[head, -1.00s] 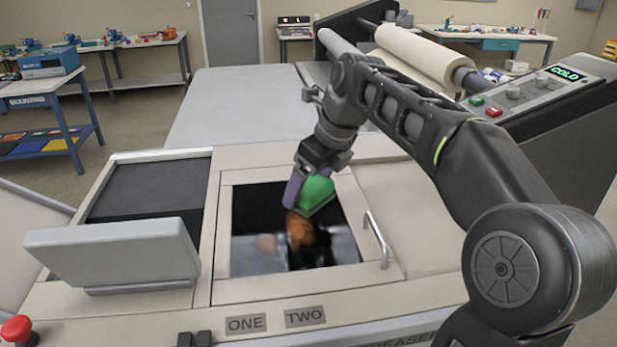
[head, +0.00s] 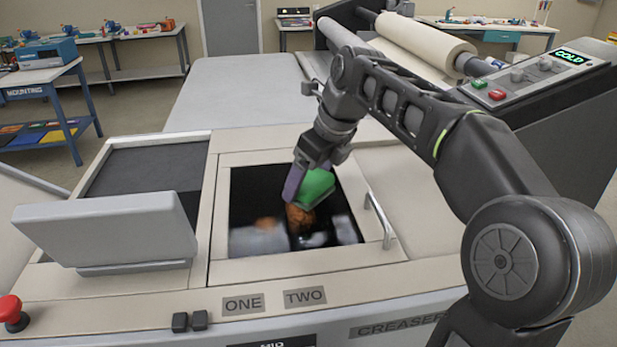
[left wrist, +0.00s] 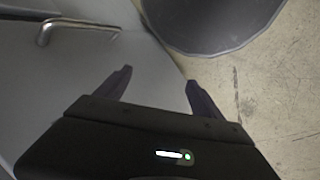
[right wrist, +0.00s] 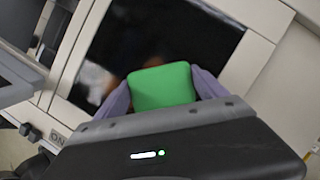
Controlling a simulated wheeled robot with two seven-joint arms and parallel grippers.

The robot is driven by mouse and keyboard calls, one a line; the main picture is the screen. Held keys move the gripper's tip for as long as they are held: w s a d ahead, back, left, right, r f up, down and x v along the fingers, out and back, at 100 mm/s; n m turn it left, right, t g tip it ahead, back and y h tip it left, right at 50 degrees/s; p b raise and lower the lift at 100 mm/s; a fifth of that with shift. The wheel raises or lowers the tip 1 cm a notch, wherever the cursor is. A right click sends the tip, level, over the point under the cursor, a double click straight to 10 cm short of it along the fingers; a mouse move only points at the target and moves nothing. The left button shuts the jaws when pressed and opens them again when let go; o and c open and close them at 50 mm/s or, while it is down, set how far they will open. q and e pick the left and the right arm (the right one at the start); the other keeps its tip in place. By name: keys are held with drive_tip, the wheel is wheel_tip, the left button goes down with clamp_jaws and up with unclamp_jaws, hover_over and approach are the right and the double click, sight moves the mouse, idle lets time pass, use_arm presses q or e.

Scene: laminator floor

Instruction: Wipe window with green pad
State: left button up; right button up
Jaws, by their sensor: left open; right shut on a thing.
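The window (head: 250,210) is a dark, glossy pane with blurry reflections, set in a cream frame on the machine top. My right gripper (head: 306,182) is shut on the green pad (head: 316,188) over the upper right part of the window. In the right wrist view the green pad (right wrist: 161,87) sits between the purple fingers, with the dark window (right wrist: 165,40) behind it. I cannot tell whether the pad touches the glass. My left gripper (left wrist: 157,85) is open and empty in the left wrist view, beside a grey panel; it is not in the head view.
A metal handle (head: 379,219) stands along the window's right side. A raised grey lid (head: 110,232) and a dark panel (head: 150,175) lie to the left. A red button (head: 11,312) is at the front left. A roller machine (head: 430,45) stands behind.

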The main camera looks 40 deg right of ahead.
drive_tip(key=shift+f+b, duration=0.65)
drive_tip(key=shift+f, duration=0.3)
drive_tip(key=shift+w+a+r+p, duration=0.1)
drive_tip(key=shift+w+a+p, duration=0.25)
drive_tip(key=shift+a, duration=0.4)
drive_tip(key=shift+w+a+p, duration=0.2)
drive_tip(key=shift+w+a, duration=0.2)
drive_tip(key=shift+a, duration=0.3)
drive_tip(key=shift+w+a, duration=0.15)
drive_tip(key=shift+a, duration=0.1)
drive_tip(key=shift+w+a+f+p, duration=0.15)
drive_tip(key=shift+w+a, duration=0.15)
drive_tip(key=shift+a, duration=0.25)
drive_tip(key=shift+w+a+p, duration=0.15)
drive_tip(key=shift+w+a, duration=0.15)
drive_tip(key=shift+a, duration=0.3)
drive_tip(key=shift+w+a+f+p, duration=0.15)
drive_tip(key=shift+w+a, duration=0.15)
drive_tip(key=shift+a, duration=0.25)
drive_tip(key=shift+r, duration=0.1)
drive_tip(key=shift+a, duration=0.1)
